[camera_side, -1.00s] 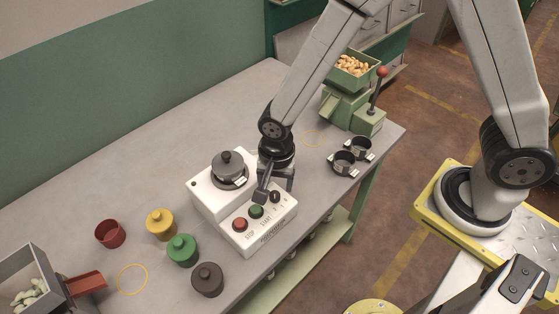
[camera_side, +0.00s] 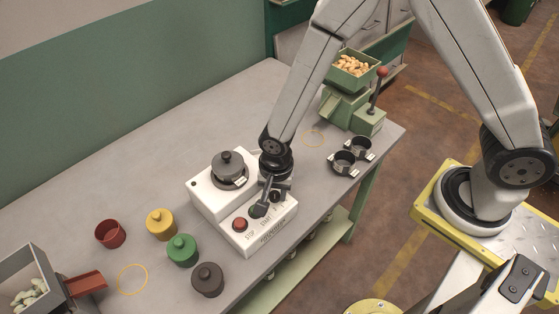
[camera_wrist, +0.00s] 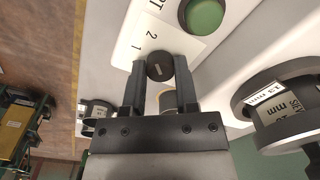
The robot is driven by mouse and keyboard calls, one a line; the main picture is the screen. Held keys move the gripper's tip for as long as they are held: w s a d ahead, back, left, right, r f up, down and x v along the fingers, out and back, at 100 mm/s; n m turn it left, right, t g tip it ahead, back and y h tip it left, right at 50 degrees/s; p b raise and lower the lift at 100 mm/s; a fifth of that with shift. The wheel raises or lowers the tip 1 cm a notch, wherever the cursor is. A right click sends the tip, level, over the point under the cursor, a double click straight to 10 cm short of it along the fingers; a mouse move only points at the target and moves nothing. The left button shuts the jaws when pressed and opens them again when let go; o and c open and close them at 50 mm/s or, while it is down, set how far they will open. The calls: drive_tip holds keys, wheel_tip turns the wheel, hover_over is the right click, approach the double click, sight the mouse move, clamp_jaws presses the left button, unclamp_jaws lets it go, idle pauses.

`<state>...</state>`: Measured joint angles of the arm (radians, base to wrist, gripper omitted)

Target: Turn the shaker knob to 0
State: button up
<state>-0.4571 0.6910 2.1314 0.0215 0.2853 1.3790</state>
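The shaker base (camera_side: 238,222) is a white box with a red button (camera_side: 240,224), a green button and a small dark knob (camera_side: 275,196) on its sloped panel. The knob (camera_wrist: 160,66) also shows in the wrist view, with a pale mark on its top and printed numbers 1 and 2 beside it. I cannot read its exact setting. My gripper (camera_wrist: 160,68) is open, with one fingertip on each side of the knob. I cannot tell whether the fingers touch it. In the side view my gripper (camera_side: 267,205) hides the green button, which shows in the wrist view (camera_wrist: 204,15).
A grey lidded sieve pot (camera_side: 228,164) sits on the shaker. Red, yellow, green and dark jars (camera_side: 182,250) stand to its left. Two black cups (camera_side: 345,162) and a green nut hopper (camera_side: 345,104) stand to the right. The back of the table is clear.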

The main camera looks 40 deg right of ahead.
clamp_jaws()
drive_tip(key=shift+n, duration=0.4)
drive_tip(key=n, duration=1.2)
drive_tip(key=shift+w, duration=0.1)
drive_tip(key=n, duration=0.5)
drive_tip(key=shift+g, duration=0.3)
